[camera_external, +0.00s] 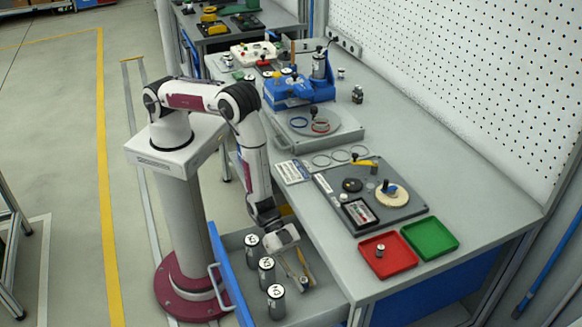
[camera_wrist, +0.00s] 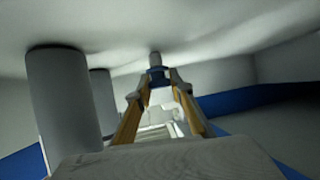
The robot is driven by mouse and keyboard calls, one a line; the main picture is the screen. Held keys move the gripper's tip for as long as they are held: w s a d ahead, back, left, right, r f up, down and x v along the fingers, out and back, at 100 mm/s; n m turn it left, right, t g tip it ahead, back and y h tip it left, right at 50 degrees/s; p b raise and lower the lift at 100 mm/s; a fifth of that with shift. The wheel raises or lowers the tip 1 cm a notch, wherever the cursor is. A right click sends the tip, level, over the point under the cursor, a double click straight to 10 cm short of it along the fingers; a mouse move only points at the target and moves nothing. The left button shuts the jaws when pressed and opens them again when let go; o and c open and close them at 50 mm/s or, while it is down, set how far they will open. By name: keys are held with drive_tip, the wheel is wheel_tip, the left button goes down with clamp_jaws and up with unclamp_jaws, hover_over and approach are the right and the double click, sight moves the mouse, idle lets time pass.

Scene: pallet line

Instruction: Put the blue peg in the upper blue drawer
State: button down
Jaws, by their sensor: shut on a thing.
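The upper blue drawer (camera_external: 228,288) is pulled open at the bench's near end, its blue front facing left. My gripper (camera_external: 306,282) reaches down inside it, right of several grey cylinders. In the wrist view my gripper (camera_wrist: 159,78) is shut on the small blue peg (camera_wrist: 158,76). A short grey cylindrical part shows just beyond the peg, close to the pale drawer floor; I cannot tell whether it touches. The peg is too small to make out in the external view.
Labelled grey cylinders (camera_external: 266,270) stand upright in the drawer; two also show at left in the wrist view (camera_wrist: 66,105). A red tray (camera_external: 399,262) and a green tray (camera_external: 431,238) sit on the bench right of the drawer. A grey board (camera_external: 335,177) lies behind them.

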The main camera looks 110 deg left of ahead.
sight(304, 280)
drive_tip(key=c, duration=1.8)
unclamp_jaws()
drive_tip(key=shift+r, duration=0.1)
drive_tip(key=shift+v, duration=1.6)
wheel_tip(304, 280, up, 3)
drive_tip(key=shift+w+f, duration=0.1)
drive_tip(key=shift+r, duration=2.05)
drive_tip(key=shift+d+r, duration=0.1)
